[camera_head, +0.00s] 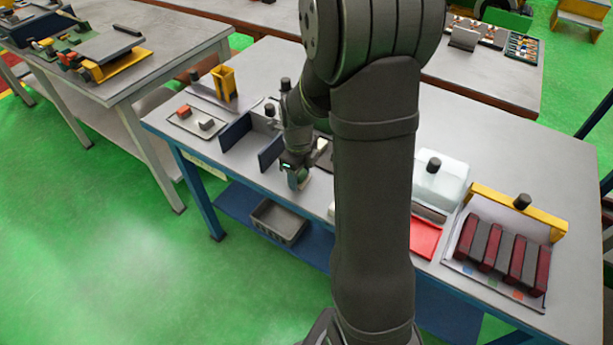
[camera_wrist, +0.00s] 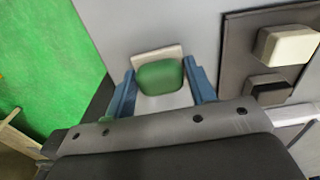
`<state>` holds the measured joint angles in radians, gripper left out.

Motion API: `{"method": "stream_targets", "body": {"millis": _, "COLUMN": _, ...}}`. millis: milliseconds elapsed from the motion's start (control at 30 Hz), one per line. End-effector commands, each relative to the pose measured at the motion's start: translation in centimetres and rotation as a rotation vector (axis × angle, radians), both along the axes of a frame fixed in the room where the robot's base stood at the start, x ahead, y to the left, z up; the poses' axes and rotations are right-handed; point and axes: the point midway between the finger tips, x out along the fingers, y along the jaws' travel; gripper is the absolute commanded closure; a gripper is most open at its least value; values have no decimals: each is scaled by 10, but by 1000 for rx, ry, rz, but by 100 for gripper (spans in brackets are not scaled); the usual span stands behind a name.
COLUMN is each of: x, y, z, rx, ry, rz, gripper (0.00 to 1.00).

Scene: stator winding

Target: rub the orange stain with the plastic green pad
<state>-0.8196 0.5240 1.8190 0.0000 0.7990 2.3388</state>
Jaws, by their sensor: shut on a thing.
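The green pad (camera_wrist: 160,77) sits between the two blue fingers of my gripper (camera_wrist: 162,88) in the wrist view. The gripper is shut on it. A pale flat edge shows just beyond the pad. In the head view my gripper (camera_head: 297,172) is low over the front part of the grey table (camera_head: 225,179), with the pad at its tip. I cannot tell whether the pad touches the table. No orange stain can be made out in either view; it may be hidden by the pad, the gripper or my arm.
Blue upright plates (camera_head: 271,153) stand left of my gripper. A dark tray (camera_wrist: 233,60) with a white block (camera_wrist: 287,45) lies to the right in the wrist view. A red sheet (camera_head: 424,238) and a rack of dark red and grey bars (camera_head: 497,250) are farther right.

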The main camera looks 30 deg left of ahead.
Motion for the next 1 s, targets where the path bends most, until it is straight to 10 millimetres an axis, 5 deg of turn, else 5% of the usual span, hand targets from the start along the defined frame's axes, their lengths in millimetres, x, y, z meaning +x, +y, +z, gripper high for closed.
{"method": "stream_targets", "body": {"millis": 400, "x": -1, "y": 39, "z": 0, "rx": 0, "ry": 0, "rz": 1, "gripper": 71}}
{"method": "stream_targets", "body": {"millis": 1000, "x": 7, "y": -12, "z": 0, "rx": -1, "ry": 1, "rz": -1, "gripper": 71}}
